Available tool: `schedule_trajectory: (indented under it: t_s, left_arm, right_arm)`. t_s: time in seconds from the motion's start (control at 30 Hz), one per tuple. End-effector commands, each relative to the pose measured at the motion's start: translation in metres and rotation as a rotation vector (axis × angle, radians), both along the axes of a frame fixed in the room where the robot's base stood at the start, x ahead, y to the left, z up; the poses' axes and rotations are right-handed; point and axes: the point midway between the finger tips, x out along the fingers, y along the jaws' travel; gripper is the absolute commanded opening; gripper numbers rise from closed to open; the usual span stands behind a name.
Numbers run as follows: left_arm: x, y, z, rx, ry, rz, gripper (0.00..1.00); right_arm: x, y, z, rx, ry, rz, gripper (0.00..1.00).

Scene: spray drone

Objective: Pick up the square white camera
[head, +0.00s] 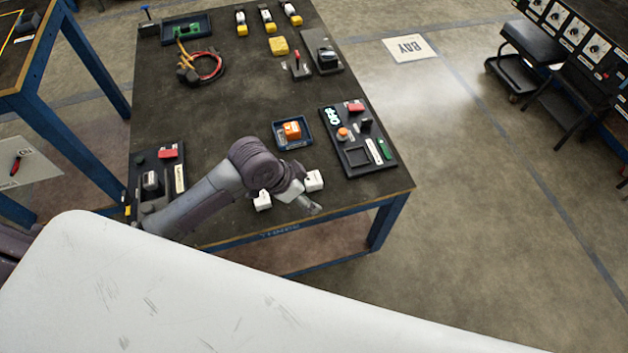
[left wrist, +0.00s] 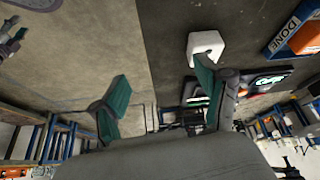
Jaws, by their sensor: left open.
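Two small white block-shaped items are near the front edge of the dark workbench. One white item (head: 314,181) is just beyond my left gripper (head: 303,198), and the other white item (head: 262,200) is to its left, beside my wrist. I cannot tell from their shape which is the square camera. In the left wrist view my gripper (left wrist: 160,85) is open, with nothing between its spread fingers. A white block (left wrist: 205,45) with rounded corners shows there at the tip of the right finger; whether they touch is unclear. My right gripper is not in view.
A blue tray marked DONE (left wrist: 285,33) holds an orange block (head: 291,130). A dark panel (head: 356,157) with a red item and a green display is to the right. Another dark panel (head: 147,204) is at left. The bench's middle (head: 220,110) is clear.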

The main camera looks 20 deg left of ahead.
Motion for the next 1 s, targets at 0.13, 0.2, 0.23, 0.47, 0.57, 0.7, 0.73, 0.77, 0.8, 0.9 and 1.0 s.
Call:
schedule_trajectory:
  t_s: [0.13,0.2,0.23,0.47,0.57,0.7,0.73,0.77,0.8,0.9,1.0]
  left_arm:
    - [0.036,0.026,0.037,0.051,-0.007,-0.131,0.75]
    - [0.043,0.036,0.049,0.064,0.005,-0.162,0.75]
    - [0.046,0.04,0.053,0.067,0.008,-0.172,0.75]
    - [0.054,0.05,0.06,0.074,0.027,-0.197,0.75]
    - [0.057,0.044,0.044,0.073,0.029,-0.197,0.75]
    - [0.063,0.035,0.017,0.072,0.028,-0.195,0.75]
    - [0.064,0.033,0.012,0.072,0.028,-0.196,0.75]
    - [0.065,0.031,0.008,0.072,0.028,-0.197,0.75]
    - [0.067,0.03,0.002,0.072,0.028,-0.195,0.75]
    - [0.07,0.026,-0.008,0.073,0.027,-0.195,0.75]
    - [0.071,0.025,-0.013,0.073,0.025,-0.195,0.75]
  right_arm:
    - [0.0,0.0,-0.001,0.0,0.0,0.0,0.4]
    - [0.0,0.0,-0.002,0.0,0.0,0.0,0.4]
    - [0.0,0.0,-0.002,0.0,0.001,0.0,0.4]
    - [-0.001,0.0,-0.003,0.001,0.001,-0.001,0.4]
    - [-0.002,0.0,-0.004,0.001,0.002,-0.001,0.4]
    - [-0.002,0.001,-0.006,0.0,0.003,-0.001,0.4]
    - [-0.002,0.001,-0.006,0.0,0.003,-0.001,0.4]
    - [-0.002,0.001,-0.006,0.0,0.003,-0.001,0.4]
    - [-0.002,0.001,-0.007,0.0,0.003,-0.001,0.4]
    - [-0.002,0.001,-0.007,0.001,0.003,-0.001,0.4]
    - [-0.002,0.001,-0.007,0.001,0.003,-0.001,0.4]
